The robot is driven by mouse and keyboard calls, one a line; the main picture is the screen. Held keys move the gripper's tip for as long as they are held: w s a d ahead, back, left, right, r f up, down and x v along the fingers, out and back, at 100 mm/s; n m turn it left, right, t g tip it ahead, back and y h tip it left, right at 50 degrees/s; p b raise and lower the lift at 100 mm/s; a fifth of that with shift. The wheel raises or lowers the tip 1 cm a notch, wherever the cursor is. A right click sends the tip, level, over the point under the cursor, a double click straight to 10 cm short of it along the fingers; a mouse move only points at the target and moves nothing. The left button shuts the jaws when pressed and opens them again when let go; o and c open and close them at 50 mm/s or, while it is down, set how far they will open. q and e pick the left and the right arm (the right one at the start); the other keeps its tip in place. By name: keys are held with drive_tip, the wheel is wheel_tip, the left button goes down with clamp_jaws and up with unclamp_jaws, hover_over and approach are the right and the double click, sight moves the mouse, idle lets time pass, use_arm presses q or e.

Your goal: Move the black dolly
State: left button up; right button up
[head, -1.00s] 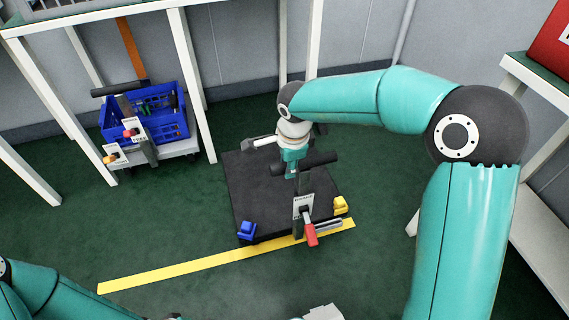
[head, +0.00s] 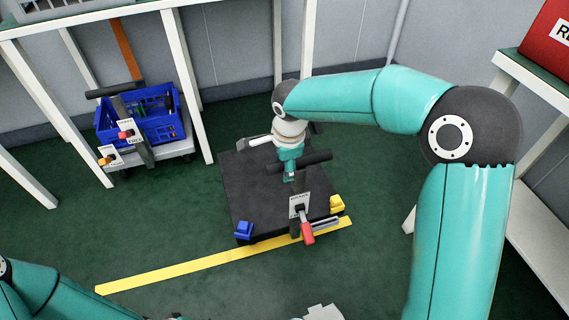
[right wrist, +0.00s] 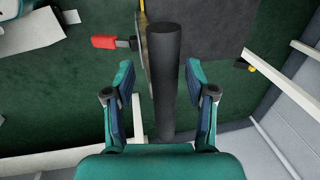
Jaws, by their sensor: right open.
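The black dolly (head: 258,195) is a flat dark platform on the green floor, with its front edge beside a yellow floor strip. Its upright carries a black crossbar handle (head: 318,159), a white label plate (head: 299,203) and a red lever (head: 307,233). In the right wrist view, the crossbar (right wrist: 166,70) runs between the two spread fingers of my right gripper (right wrist: 160,76), with a gap on each side. My left gripper is out of view.
A second cart with a blue crate (head: 150,128) stands at the left under a white-legged table (head: 187,85). A white shelf with a red box (head: 548,40) is at the right. The yellow strip (head: 170,271) crosses the floor. Open floor lies left of the dolly.

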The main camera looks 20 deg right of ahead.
wheel_tip(320, 180, up, 11)
drive_tip(key=s, duration=0.2)
drive_tip(key=shift+s+r, duration=0.15)
drive_tip(key=shift+r, duration=0.05)
drive_tip(key=shift+a, duration=0.1)
idle(0.3)
